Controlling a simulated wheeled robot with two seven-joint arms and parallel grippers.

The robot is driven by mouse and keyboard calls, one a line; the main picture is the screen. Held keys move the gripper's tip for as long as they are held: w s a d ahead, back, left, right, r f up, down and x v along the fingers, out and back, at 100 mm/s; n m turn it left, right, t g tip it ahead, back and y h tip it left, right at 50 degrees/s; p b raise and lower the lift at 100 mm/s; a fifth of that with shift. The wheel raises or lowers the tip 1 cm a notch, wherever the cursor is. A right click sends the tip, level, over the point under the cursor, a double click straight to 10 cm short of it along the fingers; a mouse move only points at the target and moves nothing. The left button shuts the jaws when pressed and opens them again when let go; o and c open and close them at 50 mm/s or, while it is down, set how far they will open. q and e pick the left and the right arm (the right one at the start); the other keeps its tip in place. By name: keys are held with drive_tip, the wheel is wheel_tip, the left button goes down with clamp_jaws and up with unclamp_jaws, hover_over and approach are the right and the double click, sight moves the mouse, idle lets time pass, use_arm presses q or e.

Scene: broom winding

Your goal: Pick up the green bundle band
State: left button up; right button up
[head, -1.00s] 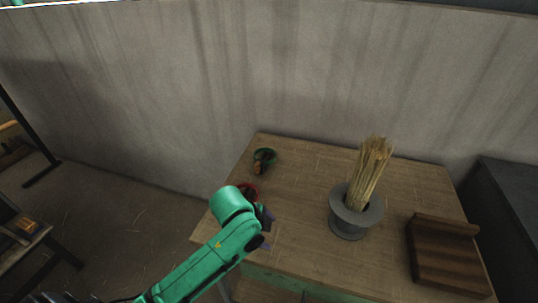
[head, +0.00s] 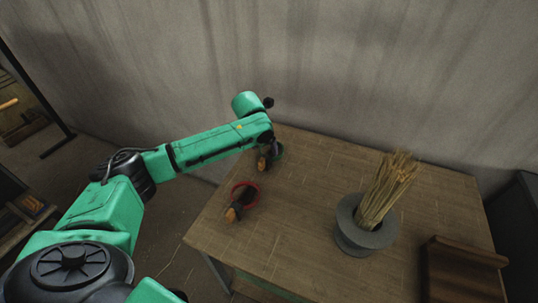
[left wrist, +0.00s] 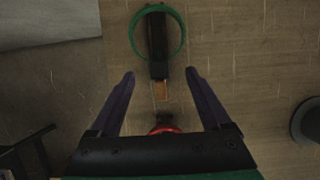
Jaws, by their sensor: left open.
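The green bundle band (head: 280,153) lies near the far left corner of the table, partly hidden by my left arm. In the left wrist view it shows as a green ring (left wrist: 182,36) around a dark object with a light-brown end, ahead of the fingertips. My left gripper (left wrist: 160,73) is open and empty; its two dark fingers point toward the band, with the brown end near the gap between the tips. In the head view my left gripper (head: 268,142) is above the band and mostly hidden by its own arm. My right gripper is not in view.
A red band (head: 254,187) with a similar dark and orange object lies nearer on the table (head: 300,185). A grey round holder (head: 362,240) with upright straw (head: 388,190) stands to the right, beside a brown wooden block (head: 460,270). A wall stands behind the table.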

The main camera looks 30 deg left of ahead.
sight(265, 156)
use_arm(q)
drive_tip(key=x, duration=0.5)
drive_tip(key=shift+s+a+f, duration=0.1)
drive_tip(key=shift+s+f, duration=0.2)
drive_tip(key=shift+f, duration=0.05)
drive_tip(key=shift+s, duration=0.1)
drive_tip(key=c, duration=1.3)
drive_tip(key=shift+r, duration=0.15)
